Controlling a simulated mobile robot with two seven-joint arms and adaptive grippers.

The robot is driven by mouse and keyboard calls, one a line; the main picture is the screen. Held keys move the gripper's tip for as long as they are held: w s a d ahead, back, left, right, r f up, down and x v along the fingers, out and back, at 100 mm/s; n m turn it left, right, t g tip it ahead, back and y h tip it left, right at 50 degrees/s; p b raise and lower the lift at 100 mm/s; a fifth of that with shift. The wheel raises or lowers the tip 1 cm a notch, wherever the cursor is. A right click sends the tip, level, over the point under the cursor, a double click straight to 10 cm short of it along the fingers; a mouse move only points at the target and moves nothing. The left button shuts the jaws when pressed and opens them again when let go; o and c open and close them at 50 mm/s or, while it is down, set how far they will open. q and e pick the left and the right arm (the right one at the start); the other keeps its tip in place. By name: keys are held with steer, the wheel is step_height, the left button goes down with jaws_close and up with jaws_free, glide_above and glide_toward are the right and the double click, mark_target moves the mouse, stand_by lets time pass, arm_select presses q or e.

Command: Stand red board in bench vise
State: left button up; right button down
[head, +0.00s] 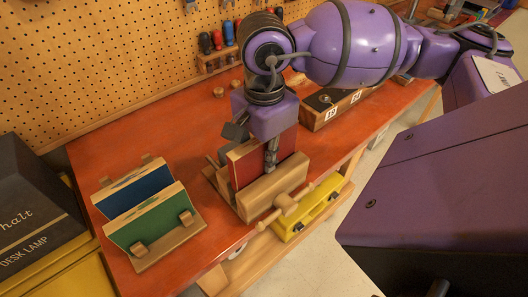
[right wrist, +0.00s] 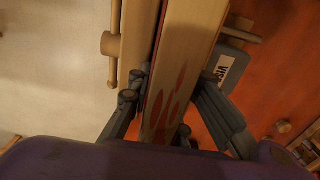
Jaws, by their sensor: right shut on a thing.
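The red board (head: 246,171) stands upright in the wooden bench vise (head: 268,196), its lower edge hidden behind the vise's front jaw. My right gripper (head: 254,148) is shut on the board's upper part from above, one finger on each side. In the right wrist view the board's pale top edge with red oval marks (right wrist: 185,60) runs between the fingers of the gripper (right wrist: 168,92). The vise's wooden jaw (right wrist: 138,45) lies close along one side, with a thin dark gap. Whether the jaws touch the board is unclear. My left gripper is out of view.
A wooden rack (head: 170,242) holds a green board (head: 152,222) and a blue board (head: 140,190) at left. A yellow case (head: 310,213) sits below the bench edge. A pegboard (head: 110,60) with tools stands behind. The red bench top (head: 120,148) is bare behind the rack.

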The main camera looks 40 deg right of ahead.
steer(key=shift+f, duration=0.1)
steer(key=c, duration=2)
jaws_free()
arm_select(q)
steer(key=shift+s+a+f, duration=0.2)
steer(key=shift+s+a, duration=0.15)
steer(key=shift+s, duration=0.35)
arm_select(e)
steer(key=o, duration=0.5)
steer(key=shift+c, duration=0.2)
